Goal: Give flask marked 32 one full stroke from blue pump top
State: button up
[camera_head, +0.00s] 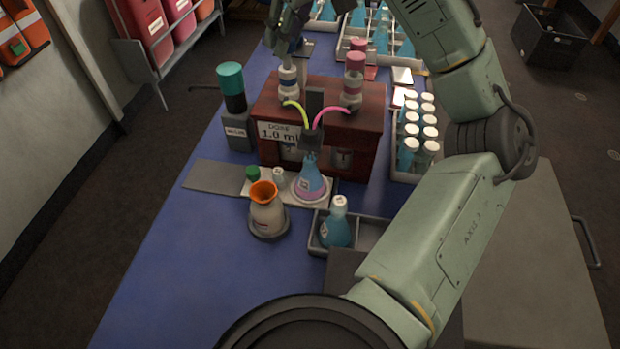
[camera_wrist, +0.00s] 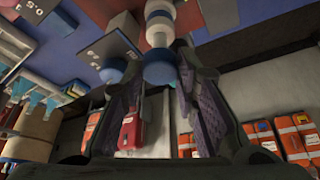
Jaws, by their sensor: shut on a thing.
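My gripper (camera_head: 288,47) is over the left pump of the red-brown dosing stand (camera_head: 330,95), which is labelled 1.0 ml. In the wrist view my gripper (camera_wrist: 158,66) has its fingers on either side of the round blue pump top (camera_wrist: 160,70), shut on it. In the head view my gripper hides that top; the pump's white body with a blue band (camera_head: 288,82) shows below. A flask (camera_head: 311,180) with blue and pinkish-purple contents stands under the central spout, where yellow-green and pink tubes meet. Its marking is too small to read.
The pink-topped pump (camera_head: 355,62) is on the stand's right. A teal-capped dark bottle (camera_head: 232,88) stands left. An orange-rimmed beige vessel (camera_head: 267,210) and a capped teal flask (camera_head: 335,230) in a tray stand in front. A vial rack (camera_head: 410,175) is at right. The mat's left front is clear.

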jog(key=shift+f+b, duration=0.35)
jog(key=shift+f, duration=0.45)
jog(key=o, duration=0.8)
jog(key=shift+o, duration=0.2)
notch_tip(320, 180, up, 7)
jog(key=p, duration=0.7)
